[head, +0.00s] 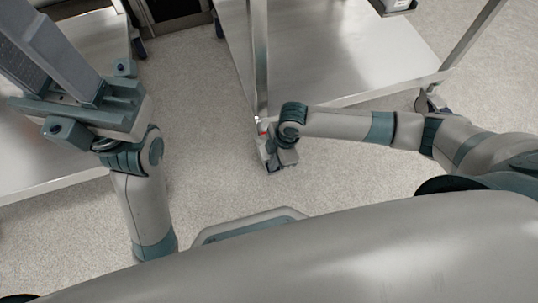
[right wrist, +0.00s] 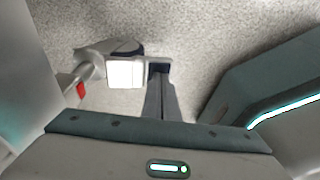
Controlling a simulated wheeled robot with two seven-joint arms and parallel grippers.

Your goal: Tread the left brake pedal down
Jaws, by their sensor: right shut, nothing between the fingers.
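The left caster (head: 263,140) is at the foot of the steel cart's near left leg, with a small red part. My right gripper (head: 282,158) is over this caster, pointing down and partly covering it. In the right wrist view, the shut, empty fingers (right wrist: 160,95) are beside a pale flat plate (right wrist: 125,74) on the caster, which looks like the brake pedal. A dark wheel shows behind the plate and the red part (right wrist: 81,90) to its left. I cannot tell whether fingers and plate touch. My left gripper (head: 75,85) is raised at the left; its finger gap is unclear.
The steel cart (head: 335,45) has a lower shelf behind my right forearm. Its right caster (head: 430,101) stands near my right arm. Another steel table (head: 50,165) is at the left under my left gripper. Speckled floor (head: 200,120) lies clear between them.

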